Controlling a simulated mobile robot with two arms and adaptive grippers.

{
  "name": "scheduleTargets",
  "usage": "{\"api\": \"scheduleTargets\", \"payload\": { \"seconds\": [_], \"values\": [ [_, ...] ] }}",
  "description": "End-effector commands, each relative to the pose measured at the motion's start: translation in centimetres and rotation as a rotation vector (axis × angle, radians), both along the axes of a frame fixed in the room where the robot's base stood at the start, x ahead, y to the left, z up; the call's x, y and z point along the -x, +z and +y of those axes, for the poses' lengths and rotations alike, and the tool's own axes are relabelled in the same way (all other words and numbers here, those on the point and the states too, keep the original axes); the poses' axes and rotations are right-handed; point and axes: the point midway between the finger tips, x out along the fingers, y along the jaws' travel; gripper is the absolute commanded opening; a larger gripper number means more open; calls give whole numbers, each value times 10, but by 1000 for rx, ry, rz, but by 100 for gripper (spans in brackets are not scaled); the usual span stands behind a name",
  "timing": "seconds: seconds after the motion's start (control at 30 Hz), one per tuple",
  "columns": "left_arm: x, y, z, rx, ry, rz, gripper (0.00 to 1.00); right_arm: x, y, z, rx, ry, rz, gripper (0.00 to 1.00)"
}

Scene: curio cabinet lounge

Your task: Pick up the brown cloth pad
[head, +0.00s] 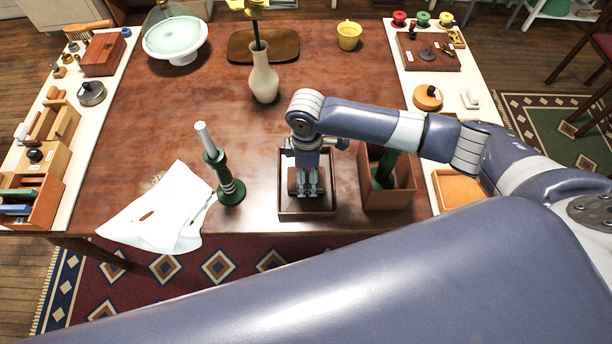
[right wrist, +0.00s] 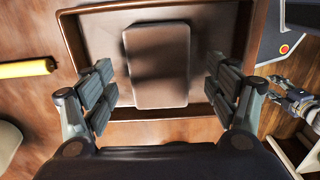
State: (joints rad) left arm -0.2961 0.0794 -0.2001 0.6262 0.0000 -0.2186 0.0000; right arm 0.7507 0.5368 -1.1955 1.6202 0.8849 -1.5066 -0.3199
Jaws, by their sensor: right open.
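The brown cloth pad (right wrist: 158,65) is a flat, rounded rectangle lying inside a shallow brown wooden tray (right wrist: 75,38). In the head view the tray (head: 284,208) stands near the table's front edge, and my gripper mostly covers the pad. My right gripper (head: 306,192) points down over the tray. In the right wrist view it is open (right wrist: 165,95), with its fingers apart on either side of the pad and nothing between them. A grey gripper, apparently my left (right wrist: 290,98), shows at the right edge of that view; its jaws are unclear.
A taller brown box (head: 400,198) with a dark green object stands just right of the tray. A green candlestick (head: 230,188) and a white cloth (head: 160,222) are to the left. A pale vase (head: 264,84) stands behind. The table's middle left is clear.

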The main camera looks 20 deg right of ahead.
Motion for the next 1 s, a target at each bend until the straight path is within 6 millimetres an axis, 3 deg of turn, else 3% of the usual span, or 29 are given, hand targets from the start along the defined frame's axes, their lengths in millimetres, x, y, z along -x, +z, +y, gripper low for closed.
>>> {"api": "scheduleTargets", "payload": {
  "seconds": [0.13,0.37,0.4,0.6,1.0],
  "values": [
    [-15,4,-1,2,0,-22,49,0,-15,1,-1,0,-1,80],
    [4,2,0,-1,0,7,49,-1,-18,1,-1,1,-2,80],
    [8,1,1,-2,0,13,49,-1,-18,1,-1,1,-2,78],
    [18,0,2,-4,0,29,49,-1,-18,1,-1,0,-2,32],
    [3,1,0,-1,0,6,49,-1,-16,1,-1,0,-3,28]
  ]
}}
